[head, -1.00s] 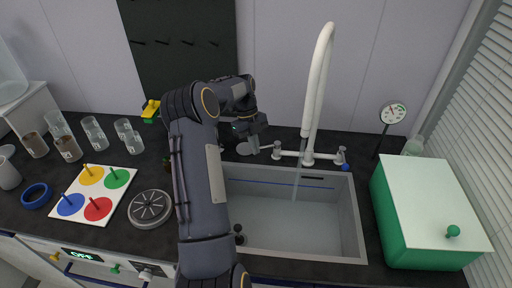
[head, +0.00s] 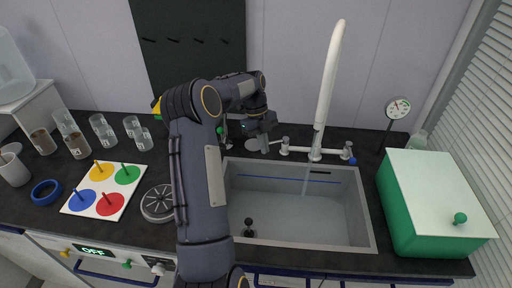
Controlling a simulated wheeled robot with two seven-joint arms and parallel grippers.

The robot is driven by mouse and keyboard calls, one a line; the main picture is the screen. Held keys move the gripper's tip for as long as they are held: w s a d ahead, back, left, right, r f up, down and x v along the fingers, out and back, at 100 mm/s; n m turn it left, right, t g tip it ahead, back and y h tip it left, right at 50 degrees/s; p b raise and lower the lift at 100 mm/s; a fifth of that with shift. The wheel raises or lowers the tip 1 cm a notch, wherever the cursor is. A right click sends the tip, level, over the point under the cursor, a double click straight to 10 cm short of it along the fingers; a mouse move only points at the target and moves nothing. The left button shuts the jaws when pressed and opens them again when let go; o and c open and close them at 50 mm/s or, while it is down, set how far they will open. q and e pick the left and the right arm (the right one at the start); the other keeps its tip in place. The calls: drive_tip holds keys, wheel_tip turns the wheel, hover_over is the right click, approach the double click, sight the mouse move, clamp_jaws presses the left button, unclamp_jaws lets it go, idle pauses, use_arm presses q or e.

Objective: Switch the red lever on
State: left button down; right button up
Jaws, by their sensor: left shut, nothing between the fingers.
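No red lever shows clearly. The white tap (head: 326,95) stands behind the sink, with a blue knob (head: 352,161) at its right end. The tap's left end reaches toward my left gripper (head: 268,146), and anything red there is hidden. My left gripper is shut and empty, close beside that left end. I cannot tell whether it touches. A thin pale stream falls from the tap into the sink (head: 367,215). My left arm covers the middle of the counter. My right gripper is not in view.
A green box with a white lid (head: 437,180) stands right of the sink, and a dial gauge (head: 397,108) behind it. On the left are several glasses (head: 103,130), a board with coloured discs (head: 128,192), a blue ring (head: 45,192) and a round grey disc (head: 157,204).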

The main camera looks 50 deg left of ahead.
use_arm(q)
wheel_tip(320, 180, up, 8)
drive_tip(key=w+a, duration=0.2)
drive_tip(key=shift+w+a, duration=0.25)
drive_tip(key=shift+w, duration=0.15)
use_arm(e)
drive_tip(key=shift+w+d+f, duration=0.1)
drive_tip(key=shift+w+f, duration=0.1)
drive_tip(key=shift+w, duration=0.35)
use_arm(q)
drive_tip(key=shift+d+r, duration=0.1)
